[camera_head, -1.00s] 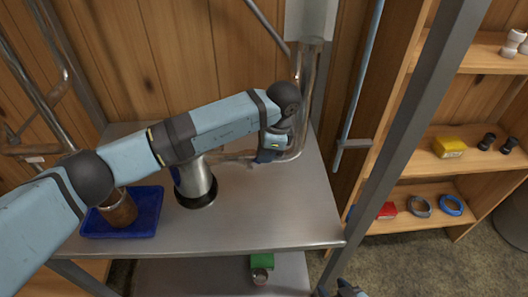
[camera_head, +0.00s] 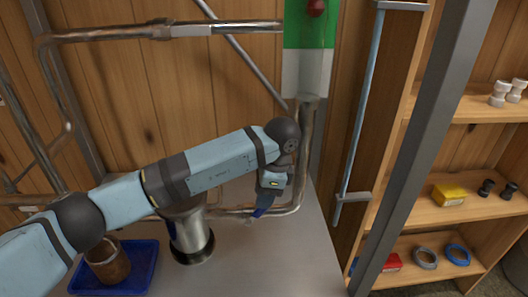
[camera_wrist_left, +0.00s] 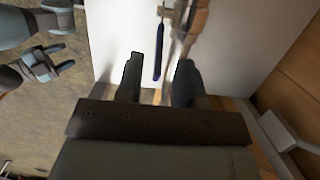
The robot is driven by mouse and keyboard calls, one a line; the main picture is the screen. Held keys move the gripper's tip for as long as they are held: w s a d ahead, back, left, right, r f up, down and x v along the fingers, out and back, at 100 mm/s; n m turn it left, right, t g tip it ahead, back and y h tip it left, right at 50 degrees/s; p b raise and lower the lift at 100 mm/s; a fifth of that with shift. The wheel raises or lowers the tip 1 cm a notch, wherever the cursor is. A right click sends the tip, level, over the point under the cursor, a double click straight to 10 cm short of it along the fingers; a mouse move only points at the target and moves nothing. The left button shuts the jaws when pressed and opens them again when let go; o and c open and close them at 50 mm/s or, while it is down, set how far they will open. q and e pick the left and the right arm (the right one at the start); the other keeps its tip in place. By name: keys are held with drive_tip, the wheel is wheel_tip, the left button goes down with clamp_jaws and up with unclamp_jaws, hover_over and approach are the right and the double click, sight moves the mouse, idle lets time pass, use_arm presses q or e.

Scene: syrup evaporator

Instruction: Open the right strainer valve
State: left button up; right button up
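My left gripper (camera_wrist_left: 158,80) is open in the left wrist view. A slim blue handle (camera_wrist_left: 158,52) stands between and just beyond its fingertips, not visibly touching either. A brass-coloured pipe or valve part (camera_wrist_left: 197,28) is just right of the handle. In the head view, my left gripper (camera_head: 265,205) points down in front of the bent metal pipe (camera_head: 300,170); its own wrist hides much of the valve, and I cannot tell whether the valve is open. My right gripper (camera_wrist_left: 52,62) shows at the left of the wrist view, fingers apart and empty.
A green and white tank (camera_head: 308,60) with a red knob (camera_head: 316,7) is above the pipe. A metal canister (camera_head: 191,238) and a blue tray (camera_head: 140,275) with a brown pot (camera_head: 108,262) stand on the metal table (camera_head: 270,265). A grey post (camera_head: 425,130) and wooden shelves (camera_head: 460,215) are right.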

use_arm(q)
drive_tip(key=a+v, duration=0.3)
drive_tip(key=v, duration=1.2)
drive_tip(key=shift+a+r, duration=0.2)
drive_tip(key=shift+r, duration=0.3)
use_arm(e)
drive_tip(key=shift+f, duration=0.4)
drive_tip(key=shift+c, duration=0.2)
